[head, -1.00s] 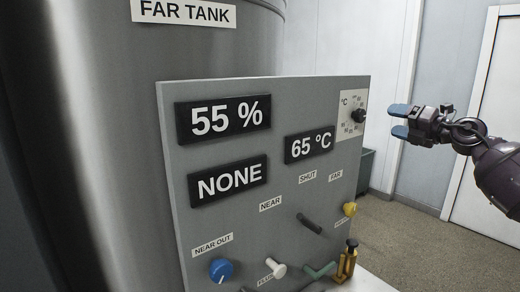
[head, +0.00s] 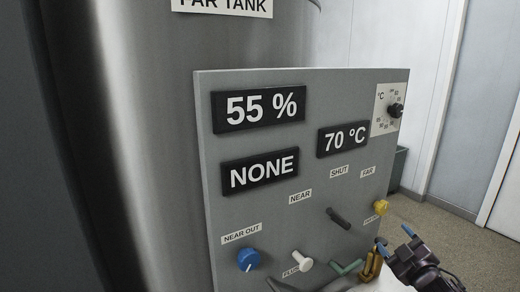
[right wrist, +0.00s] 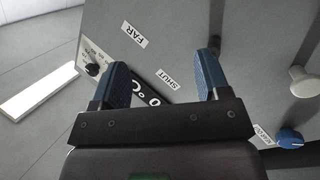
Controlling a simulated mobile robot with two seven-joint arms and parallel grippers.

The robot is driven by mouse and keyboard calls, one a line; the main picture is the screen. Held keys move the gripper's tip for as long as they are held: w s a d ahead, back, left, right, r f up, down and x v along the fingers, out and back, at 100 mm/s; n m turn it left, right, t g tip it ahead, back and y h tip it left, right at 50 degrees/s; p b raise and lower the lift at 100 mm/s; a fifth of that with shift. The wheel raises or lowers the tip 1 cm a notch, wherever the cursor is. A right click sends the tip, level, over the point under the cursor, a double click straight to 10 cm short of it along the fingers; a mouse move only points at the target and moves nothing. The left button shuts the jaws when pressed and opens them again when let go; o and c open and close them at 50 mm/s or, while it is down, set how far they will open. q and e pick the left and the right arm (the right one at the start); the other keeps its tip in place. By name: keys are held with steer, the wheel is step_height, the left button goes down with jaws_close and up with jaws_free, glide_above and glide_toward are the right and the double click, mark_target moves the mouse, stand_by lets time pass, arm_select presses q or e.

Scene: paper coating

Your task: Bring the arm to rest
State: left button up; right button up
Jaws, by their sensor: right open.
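My right gripper (head: 393,239) is open and empty, low at the right of the head view. It is in front of the lower right part of the grey control panel (head: 310,195), near the yellow knob (head: 381,207) and the brass-coloured fitting (head: 372,265). I cannot tell if it touches them. In the right wrist view, two blue fingers (right wrist: 163,62) stand apart with nothing between them, and the panel (right wrist: 240,40) lies beyond. The black temperature dial (head: 395,110) is at the panel's upper right, clear of the gripper. My left gripper is not in view.
Displays read 55 % (head: 259,107), NONE (head: 259,171) and 70 °C (head: 342,140). A blue knob (head: 248,259), a white knob (head: 301,261) and a dark lever (head: 338,218) stick out from the panel. The steel far tank (head: 130,130) stands behind. Open floor (head: 440,235) lies right.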

steer(key=s+a+f+m+g, duration=0.2)
steer(key=s+f+m, duration=0.1)
steer(key=s+f, duration=0.5)
steer(key=s+a+f+m+g+h, duration=0.1)
steer(key=s+a+f+m+g, duration=0.1)
steer(key=s+f, duration=0.7)
steer(key=s+a+f+m+g+h, duration=0.1)
steer(key=s+f+m, duration=0.3)
steer(key=s+f, duration=0.4)
steer(key=s+a+g, duration=0.1)
steer(key=s, duration=0.2)
steer(key=shift+s+f+g, duration=0.2)
steer(key=shift+s+g, duration=0.2)
